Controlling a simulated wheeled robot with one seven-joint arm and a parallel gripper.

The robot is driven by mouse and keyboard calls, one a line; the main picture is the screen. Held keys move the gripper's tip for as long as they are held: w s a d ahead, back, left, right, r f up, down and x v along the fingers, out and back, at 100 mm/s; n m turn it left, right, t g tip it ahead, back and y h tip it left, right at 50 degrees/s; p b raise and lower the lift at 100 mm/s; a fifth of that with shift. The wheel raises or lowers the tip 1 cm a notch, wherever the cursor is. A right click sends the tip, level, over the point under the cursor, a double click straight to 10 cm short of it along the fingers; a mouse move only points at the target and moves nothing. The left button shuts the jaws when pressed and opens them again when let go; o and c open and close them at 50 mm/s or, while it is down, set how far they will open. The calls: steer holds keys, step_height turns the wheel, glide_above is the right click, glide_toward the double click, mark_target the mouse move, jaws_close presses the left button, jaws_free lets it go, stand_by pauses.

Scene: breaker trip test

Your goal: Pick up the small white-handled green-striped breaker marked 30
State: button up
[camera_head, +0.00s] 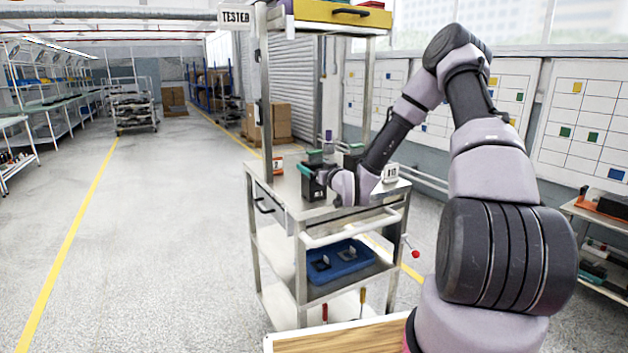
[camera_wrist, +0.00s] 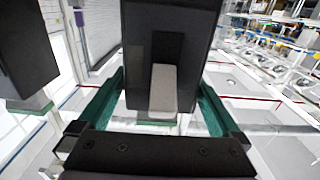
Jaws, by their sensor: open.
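A dark breaker (camera_wrist: 137,60) with a white handle (camera_wrist: 163,88) and a green stripe at its near end stands between the two green fingers of my gripper (camera_wrist: 160,100) in the wrist view. The fingers are open, one on each side of it; I cannot tell whether either touches it. No number is readable on it. In the head view my gripper (camera_head: 306,169) is over the steel trolley top, at a dark breaker (camera_head: 314,187) near its front left. My wrist partly hides that breaker. A second dark block with green shows at the left in the wrist view (camera_wrist: 20,50).
Another dark block (camera_head: 353,158) stands behind my wrist. A white label (camera_head: 391,174) is at the right. The floor to the left is clear.

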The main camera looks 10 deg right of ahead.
steer(key=c, duration=1.5)
jaws_close()
steer(key=shift+r, duration=0.1)
